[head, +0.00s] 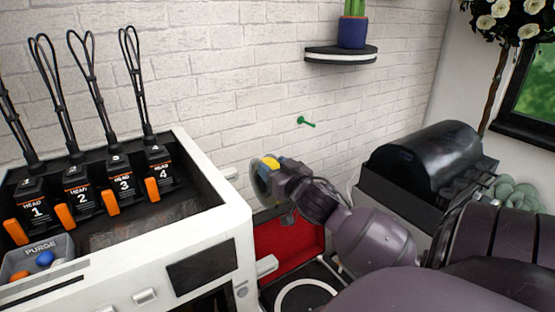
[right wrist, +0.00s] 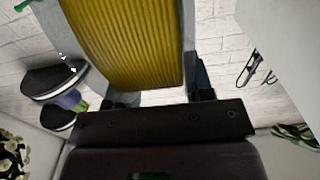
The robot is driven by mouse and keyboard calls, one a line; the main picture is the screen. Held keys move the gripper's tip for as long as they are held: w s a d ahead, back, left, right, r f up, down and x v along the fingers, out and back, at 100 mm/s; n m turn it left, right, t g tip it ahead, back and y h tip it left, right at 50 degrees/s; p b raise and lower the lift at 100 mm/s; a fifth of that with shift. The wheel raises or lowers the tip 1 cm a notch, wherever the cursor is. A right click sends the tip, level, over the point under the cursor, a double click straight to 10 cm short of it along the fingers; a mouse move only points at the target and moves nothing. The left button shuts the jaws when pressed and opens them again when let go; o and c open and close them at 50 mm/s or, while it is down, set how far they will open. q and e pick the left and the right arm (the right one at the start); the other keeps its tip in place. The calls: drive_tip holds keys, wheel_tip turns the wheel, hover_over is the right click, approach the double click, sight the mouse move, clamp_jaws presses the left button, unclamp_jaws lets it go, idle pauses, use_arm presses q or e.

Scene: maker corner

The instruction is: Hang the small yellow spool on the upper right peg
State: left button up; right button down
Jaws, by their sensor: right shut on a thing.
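The small yellow spool (head: 259,183) has yellow windings and a greyish flange, and it is held in front of the brick wall. My right gripper (head: 276,171) is shut on it. In the right wrist view the yellow windings (right wrist: 125,40) fill the space between the fingers. A green peg (head: 307,121) sticks out of the wall, above and to the right of the spool and apart from it. A bit of green (right wrist: 22,5) shows at the top left of the right wrist view. The gripper partly hides the spool. My left gripper is not in view.
A white printer (head: 240,222) with several numbered black heads stands at left. A red panel (head: 285,248) is low behind my arm. A black-covered machine (head: 425,155) stands at right. A wall shelf (head: 341,54) holds a blue pot (head: 352,32) above the green peg.

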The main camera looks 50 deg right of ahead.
drive_tip(key=shift+f+x, duration=0.15)
drive_tip(key=shift+x, duration=2.15)
drive_tip(key=shift+f+x, duration=0.15)
drive_tip(key=shift+x, duration=2.15)
drive_tip(key=w+a, duration=0.2)
drive_tip(key=a, duration=0.5)
drive_tip(key=shift+w, duration=0.25)
drive_tip(key=shift+f, duration=0.25)
drive_tip(key=shift+c, duration=2.1)
unclamp_jaws()
drive_tip(key=shift+f, duration=0.1)
drive_tip(key=shift+s+a, duration=0.1)
drive_tip(key=b+v, duration=0.1)
drive_tip(key=v, duration=0.9)
drive_tip(key=shift+s+b, duration=0.35)
